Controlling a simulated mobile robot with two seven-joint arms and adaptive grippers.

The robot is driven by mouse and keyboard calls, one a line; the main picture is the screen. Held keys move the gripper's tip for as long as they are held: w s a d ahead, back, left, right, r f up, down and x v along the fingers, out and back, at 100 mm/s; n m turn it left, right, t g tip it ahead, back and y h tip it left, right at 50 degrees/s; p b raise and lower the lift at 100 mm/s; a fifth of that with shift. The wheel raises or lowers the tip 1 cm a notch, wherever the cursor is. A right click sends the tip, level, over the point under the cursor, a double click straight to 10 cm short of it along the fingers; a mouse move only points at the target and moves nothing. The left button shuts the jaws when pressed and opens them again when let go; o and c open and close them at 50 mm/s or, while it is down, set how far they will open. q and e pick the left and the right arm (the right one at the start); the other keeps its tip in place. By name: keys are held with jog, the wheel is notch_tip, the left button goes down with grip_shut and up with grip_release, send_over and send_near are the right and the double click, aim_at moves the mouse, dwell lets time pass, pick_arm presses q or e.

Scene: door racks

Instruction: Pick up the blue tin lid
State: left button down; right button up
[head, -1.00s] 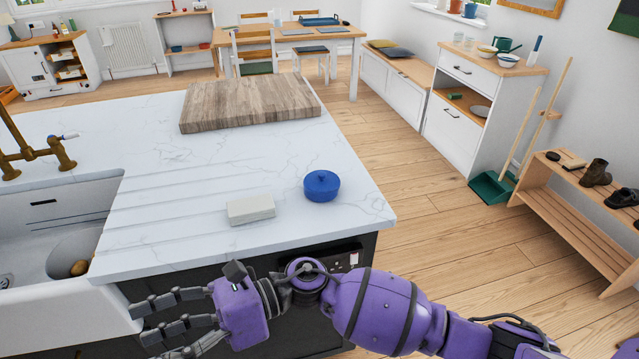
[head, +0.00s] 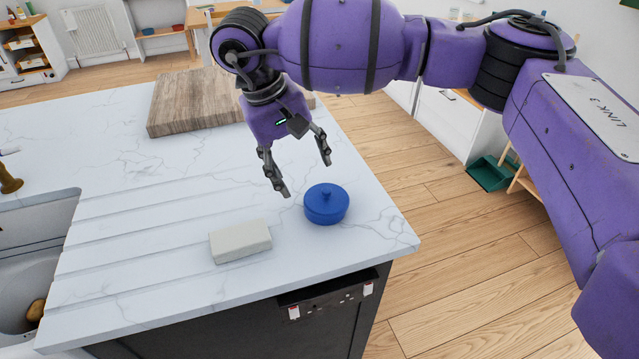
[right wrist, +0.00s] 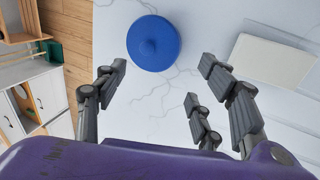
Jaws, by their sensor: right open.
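The blue tin (head: 326,207) stands upright on the white marble worktop near its right corner, with its round blue lid (head: 326,194) and small knob on top. In the right wrist view the lid (right wrist: 153,43) shows from above, beyond the fingertips and between the fingers. My right gripper (head: 303,175) is open and empty, pointing down above the worktop, just behind and left of the tin, apart from it. My left gripper is not in view.
A pale rectangular block (head: 240,241) lies left of the tin; it also shows in the right wrist view (right wrist: 271,60). A wooden board (head: 190,105) lies behind my gripper. The sink (head: 40,250) is at the left. The worktop edge is close to the tin's right.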

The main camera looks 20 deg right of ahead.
aim_at(321, 199)
jog(key=shift+s+d+f, duration=0.3)
jog(key=shift+f, duration=0.3)
jog(key=shift+s+d+f, duration=0.25)
jog(key=shift+s+f, duration=0.05)
jog(key=shift+f, duration=0.3)
jog(key=x, duration=0.2)
jog(key=p+x, duration=0.1)
jog(key=shift+w+d+f, duration=0.15)
jog(key=shift+d+f, duration=0.1)
jog(key=shift+d, duration=0.1)
jog(key=shift+f, duration=0.4)
jog(key=c, duration=0.9)
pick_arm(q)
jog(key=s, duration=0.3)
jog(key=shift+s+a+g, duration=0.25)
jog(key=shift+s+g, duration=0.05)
pick_arm(e)
jog(key=shift+r, duration=0.1)
